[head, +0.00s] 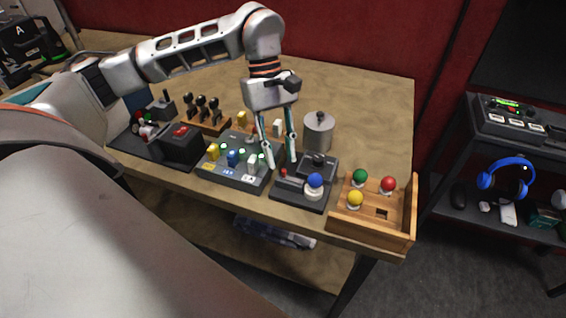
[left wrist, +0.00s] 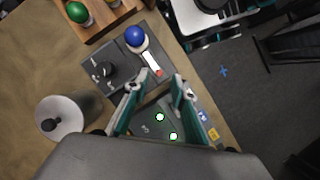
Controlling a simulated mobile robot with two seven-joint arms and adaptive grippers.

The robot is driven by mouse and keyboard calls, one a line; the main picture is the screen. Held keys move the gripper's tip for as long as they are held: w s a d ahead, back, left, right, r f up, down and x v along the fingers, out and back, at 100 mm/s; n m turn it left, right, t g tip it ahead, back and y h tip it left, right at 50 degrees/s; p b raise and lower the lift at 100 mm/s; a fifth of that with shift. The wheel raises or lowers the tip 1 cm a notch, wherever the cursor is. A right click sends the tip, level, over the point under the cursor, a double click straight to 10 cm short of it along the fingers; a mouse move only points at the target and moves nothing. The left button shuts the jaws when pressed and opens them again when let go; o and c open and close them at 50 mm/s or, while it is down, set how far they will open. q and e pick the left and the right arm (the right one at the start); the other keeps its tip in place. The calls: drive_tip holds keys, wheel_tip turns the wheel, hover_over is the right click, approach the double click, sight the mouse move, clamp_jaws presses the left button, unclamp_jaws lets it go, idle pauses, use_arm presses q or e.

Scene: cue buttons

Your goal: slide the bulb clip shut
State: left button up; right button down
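A dark panel (head: 290,194) near the table's front edge bears a blue bulb (head: 314,181) in a white socket, and a black knob (head: 318,160). In the left wrist view, a white strip (left wrist: 151,62) with a red tip (left wrist: 160,73) runs beside the blue bulb (left wrist: 135,36); it looks like the bulb clip's slider. I cannot tell whether the clip touches the bulb. My left gripper (head: 280,162) points down at the panel's left end, fingers apart and empty. In the left wrist view its fingertips (left wrist: 156,82) are close to the red tip. My right gripper is not in view.
A wooden box (head: 372,237) with green, red and yellow bulbs stands right of the panel. A metal canister (head: 318,131) stands behind. A grey button panel (head: 232,175) with lit green lamps lies to the left. The table's back right is clear.

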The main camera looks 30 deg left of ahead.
sight(284, 170)
use_arm(q)
drive_tip(key=shift+x, duration=1.65)
clamp_jaws()
